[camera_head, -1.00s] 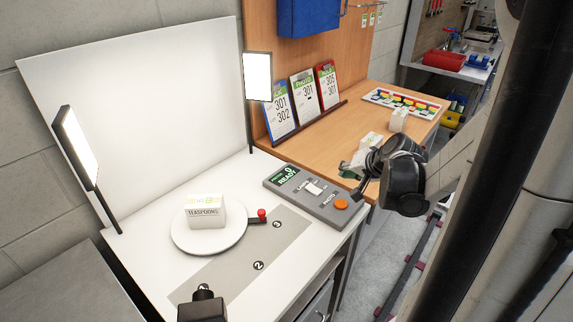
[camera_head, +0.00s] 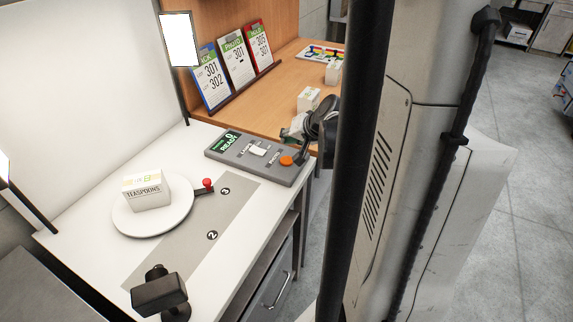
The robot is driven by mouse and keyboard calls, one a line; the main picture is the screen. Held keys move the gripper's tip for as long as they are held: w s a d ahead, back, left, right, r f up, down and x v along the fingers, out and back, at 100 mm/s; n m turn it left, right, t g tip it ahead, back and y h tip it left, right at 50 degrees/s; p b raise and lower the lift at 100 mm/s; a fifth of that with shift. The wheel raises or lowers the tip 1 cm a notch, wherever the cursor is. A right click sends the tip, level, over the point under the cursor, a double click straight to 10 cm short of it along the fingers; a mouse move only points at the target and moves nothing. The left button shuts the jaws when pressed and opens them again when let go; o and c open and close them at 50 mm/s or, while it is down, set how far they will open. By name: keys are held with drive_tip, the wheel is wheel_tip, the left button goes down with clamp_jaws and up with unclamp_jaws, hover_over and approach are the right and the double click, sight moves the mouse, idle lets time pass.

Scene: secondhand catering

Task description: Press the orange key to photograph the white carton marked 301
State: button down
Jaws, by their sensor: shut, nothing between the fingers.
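A white carton (camera_head: 147,191) lettered TEASPOONS sits on a round white turntable (camera_head: 178,222); I cannot read 301 on it. The turntable's lever has a red knob (camera_head: 208,183). The orange key (camera_head: 286,161) is at the right end of a grey control box (camera_head: 216,151), whose green screen (camera_head: 230,142) reads READY with a 0 above. My gripper (camera_head: 299,160) is shut and empty, its tips right beside the orange key at its right. I cannot tell whether they touch it.
A black camera (camera_head: 160,293) stands at the front of the white table, facing a grey strip numbered 2 and 3. Light panels (camera_head: 180,40) flank the backdrop. Behind, a wooden table holds clipboards (camera_head: 238,58) marked 301, 302 and 305, and white cartons (camera_head: 308,99).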

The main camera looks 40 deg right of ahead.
sight(288, 160)
drive_tip(key=shift+f+b, duration=1.65)
drive_tip(key=shift+f, duration=0.6)
drive_tip(key=shift+f, duration=0.1)
drive_tip(key=shift+f+b, duration=0.35)
drive_tip(key=shift+b, duration=0.2)
drive_tip(key=shift+f+b, duration=0.4)
drive_tip(key=shift+r, duration=0.1)
idle(0.4)
drive_tip(key=shift+r+p, duration=0.55)
drive_tip(key=shift+r, duration=0.2)
drive_tip(key=shift+r, duration=0.15)
drive_tip(key=shift+r+p, duration=1.85)
drive_tip(key=shift+r, duration=0.55)
